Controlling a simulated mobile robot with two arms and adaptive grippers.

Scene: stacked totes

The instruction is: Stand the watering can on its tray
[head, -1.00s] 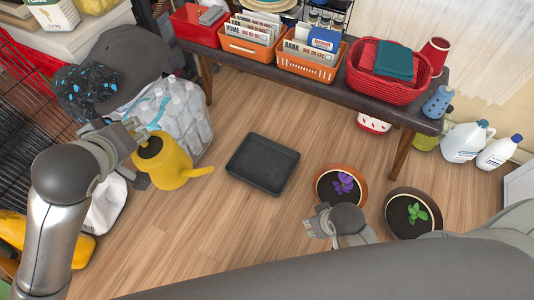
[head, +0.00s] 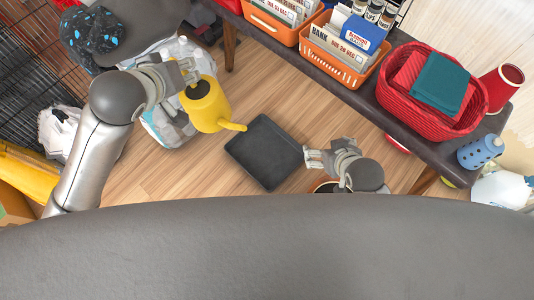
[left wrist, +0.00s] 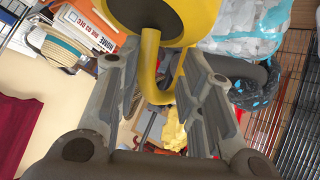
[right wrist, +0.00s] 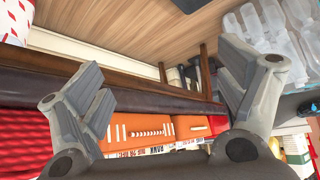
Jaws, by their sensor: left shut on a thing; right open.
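The yellow watering can (head: 208,110) is held by my left gripper (head: 188,74), upright or nearly so, left of the dark tray (head: 264,152). Its spout points right and its tip is near the tray's upper-left edge. In the left wrist view, the can's handle (left wrist: 150,60) passes between the fingers of my left gripper (left wrist: 160,88). The tray lies flat and empty on the wooden floor. My right gripper (head: 312,160) is open and empty, just right of the tray. In the right wrist view its fingers (right wrist: 165,90) are apart.
A dark bench runs along the back with an orange file box (head: 335,58), a red basket (head: 425,88) and a blue dotted cup (head: 480,150). A plant pot (head: 325,187) is mostly hidden by my right arm.

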